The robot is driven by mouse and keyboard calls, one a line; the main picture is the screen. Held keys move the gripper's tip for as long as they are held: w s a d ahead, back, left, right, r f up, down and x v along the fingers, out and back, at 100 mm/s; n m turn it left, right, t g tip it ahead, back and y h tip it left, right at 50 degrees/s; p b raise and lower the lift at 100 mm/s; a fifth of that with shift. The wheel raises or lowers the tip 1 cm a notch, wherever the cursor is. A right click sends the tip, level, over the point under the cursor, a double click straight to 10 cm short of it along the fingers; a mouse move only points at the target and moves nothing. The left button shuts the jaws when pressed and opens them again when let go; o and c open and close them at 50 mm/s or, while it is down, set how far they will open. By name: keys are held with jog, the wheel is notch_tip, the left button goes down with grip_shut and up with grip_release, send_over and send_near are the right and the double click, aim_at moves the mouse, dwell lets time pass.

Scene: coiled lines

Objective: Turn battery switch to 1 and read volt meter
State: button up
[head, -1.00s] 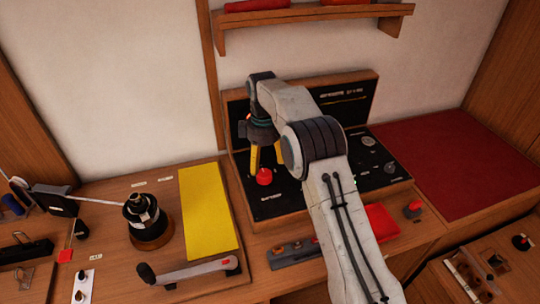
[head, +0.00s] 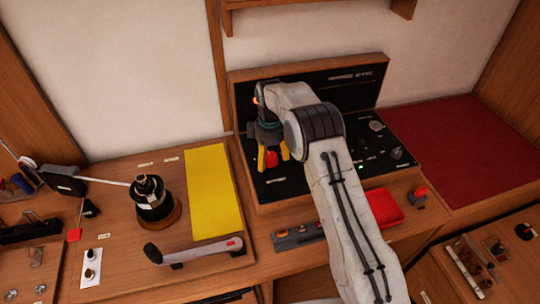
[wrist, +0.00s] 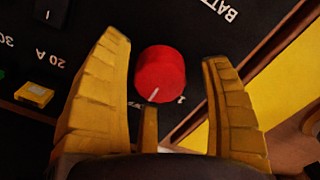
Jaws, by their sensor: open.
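The red battery switch knob (head: 271,159) stands on the black panel (head: 303,167). The wrist view shows the knob (wrist: 160,72) with its white pointer line toward the bottom of the picture, left of a small mark that looks like a 1. My gripper (head: 273,156) is open over the knob. In the wrist view its two yellow fingers (wrist: 165,60) stand on either side of the knob, with gaps on both sides. Upside-down lettering beginning "BATT" is at the top right. I cannot make out a volt meter reading; my arm hides part of the panel.
A yellow sheet (head: 213,190) and a grey lever (head: 195,252) lie to the left, with a black winch (head: 153,197). A red tray (head: 383,206) is in front of the panel. The dark red mat (head: 455,145) is clear.

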jog(key=shift+c, duration=0.4)
jog(key=c, duration=1.2)
jog(key=shift+o, duration=0.2)
jog(key=shift+f, duration=0.1)
jog(key=shift+n, duration=0.3)
jog(key=n+b, duration=0.1)
jog(key=n, duration=0.4)
jog(key=n+b, duration=0.1)
jog(key=n, duration=0.5)
jog(key=shift+s, duration=0.1)
jog(key=shift+n, duration=0.3)
jog(key=o, duration=1.2)
jog(key=shift+o, duration=0.2)
